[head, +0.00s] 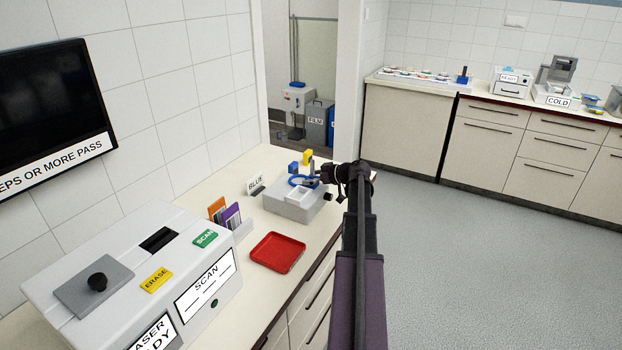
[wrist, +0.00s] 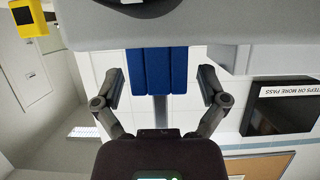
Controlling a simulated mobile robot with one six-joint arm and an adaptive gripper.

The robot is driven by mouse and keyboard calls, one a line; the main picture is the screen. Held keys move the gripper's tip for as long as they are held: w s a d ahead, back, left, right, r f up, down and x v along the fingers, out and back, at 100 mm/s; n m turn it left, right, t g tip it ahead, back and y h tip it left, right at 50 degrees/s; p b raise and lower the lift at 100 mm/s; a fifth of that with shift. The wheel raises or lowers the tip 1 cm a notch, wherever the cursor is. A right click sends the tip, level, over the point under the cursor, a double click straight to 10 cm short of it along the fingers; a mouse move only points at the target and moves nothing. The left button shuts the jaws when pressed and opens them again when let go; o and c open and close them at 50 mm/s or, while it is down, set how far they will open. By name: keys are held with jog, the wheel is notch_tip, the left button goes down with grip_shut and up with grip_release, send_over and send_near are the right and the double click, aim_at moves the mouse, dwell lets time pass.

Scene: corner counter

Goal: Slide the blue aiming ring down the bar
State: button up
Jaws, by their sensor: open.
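A blue ring (head: 298,181) shows in the head view over a light grey box-shaped device (head: 284,203) on the counter. My gripper (head: 322,174) is at the right side of this device, close to the ring. In the wrist view, my gripper (wrist: 162,84) is open, with one finger on each side of a blue ribbed piece (wrist: 158,70). Gaps show between the piece and both fingers. I cannot tell if this piece is part of the ring. A narrow grey strip (wrist: 160,108) shows below it; whether it is the bar is unclear.
A yellow block (head: 308,157) and a blue block (head: 293,168) stand by the device. A "BLUE" sign (head: 256,183) is to its left. A red tray (head: 277,252) and a white scanner (head: 190,243) lie nearer. Floor (head: 455,255) to the right is clear.

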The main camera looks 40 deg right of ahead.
jog(key=shift+r+p, duration=5.95)
jog(key=shift+r, duration=0.2)
